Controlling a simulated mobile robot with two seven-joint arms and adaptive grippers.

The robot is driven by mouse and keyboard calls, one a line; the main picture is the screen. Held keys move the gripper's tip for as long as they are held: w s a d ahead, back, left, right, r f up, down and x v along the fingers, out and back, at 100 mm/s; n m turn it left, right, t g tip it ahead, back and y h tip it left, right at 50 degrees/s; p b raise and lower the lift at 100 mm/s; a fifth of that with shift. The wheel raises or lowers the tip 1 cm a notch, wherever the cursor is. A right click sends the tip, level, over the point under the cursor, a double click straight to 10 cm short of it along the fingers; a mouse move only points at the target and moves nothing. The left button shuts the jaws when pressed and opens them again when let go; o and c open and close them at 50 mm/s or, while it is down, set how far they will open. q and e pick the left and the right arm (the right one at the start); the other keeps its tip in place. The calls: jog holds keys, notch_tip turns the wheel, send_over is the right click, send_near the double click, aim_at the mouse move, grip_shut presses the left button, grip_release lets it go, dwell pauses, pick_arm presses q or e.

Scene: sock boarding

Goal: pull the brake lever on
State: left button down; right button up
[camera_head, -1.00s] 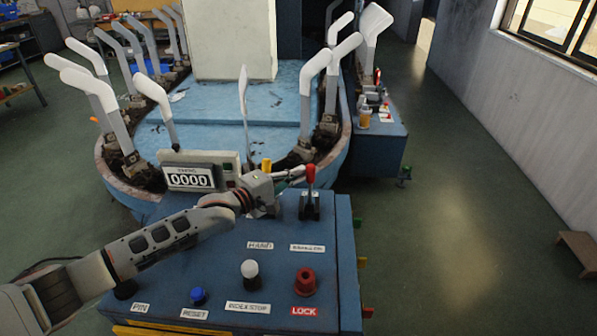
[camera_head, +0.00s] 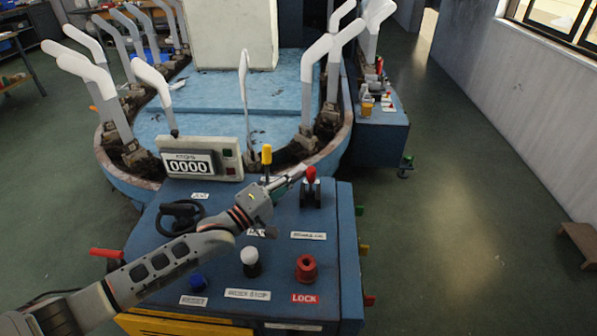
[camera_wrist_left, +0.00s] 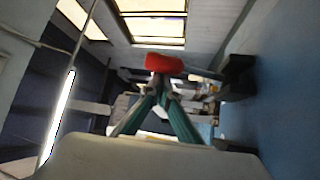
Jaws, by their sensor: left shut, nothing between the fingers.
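The brake lever, with a red knob (camera_head: 311,174) on a dark base, stands at the console's right rear. Its knob sits low, close above its base, so the lever appears to lean toward me. My left gripper (camera_head: 301,171) reaches across the console from the left, its tips right beside the red knob. In the left wrist view its green fingers (camera_wrist_left: 154,92) converge, shut and empty. The red knob (camera_wrist_left: 164,63) shows just beyond the tips there; I cannot tell whether they touch. My right gripper is not in view.
The blue console (camera_head: 345,260) also carries a yellow-topped lever (camera_head: 266,155), a dark handwheel (camera_head: 181,215), a white knob (camera_head: 249,257), a red knob (camera_head: 306,267) marked LOCK, and a counter (camera_head: 202,160) reading 0000. Sock forms ring the machine behind.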

pick_arm(q)
jog(key=shift+s+d, duration=0.1)
dwell(0.3)
notch_tip(320, 180, up, 10)
dwell(0.5)
